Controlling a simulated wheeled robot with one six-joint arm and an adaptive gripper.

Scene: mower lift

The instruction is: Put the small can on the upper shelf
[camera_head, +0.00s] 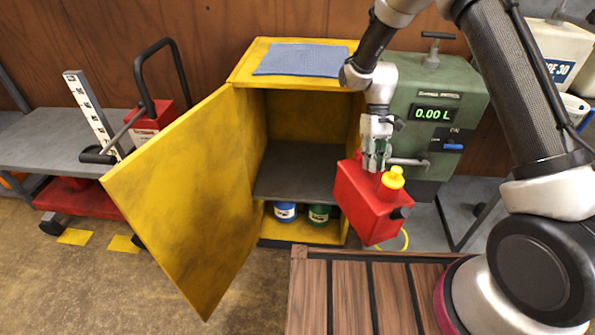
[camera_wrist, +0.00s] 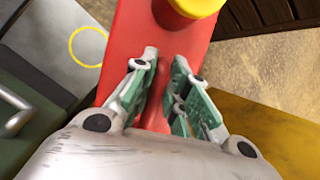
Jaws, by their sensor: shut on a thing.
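A small red can (camera_head: 368,204) with a yellow cap (camera_head: 393,177) hangs in my gripper (camera_head: 375,163), tilted, in front of the right side of the open yellow cabinet. In the wrist view my gripper (camera_wrist: 165,85) has its green-padded fingers on either side of the red can (camera_wrist: 125,45); the grip point itself is partly hidden. The upper shelf (camera_head: 292,172) is a grey board inside the cabinet, and its visible part is bare. The can overlaps the shelf's right end in the head view.
The yellow cabinet door (camera_head: 190,200) stands wide open to the left. A blue tin (camera_head: 285,212) and a green tin (camera_head: 319,215) stand below the shelf. A green dispenser (camera_head: 435,105) is close on the right. A blue cloth (camera_head: 300,59) lies on top of the cabinet.

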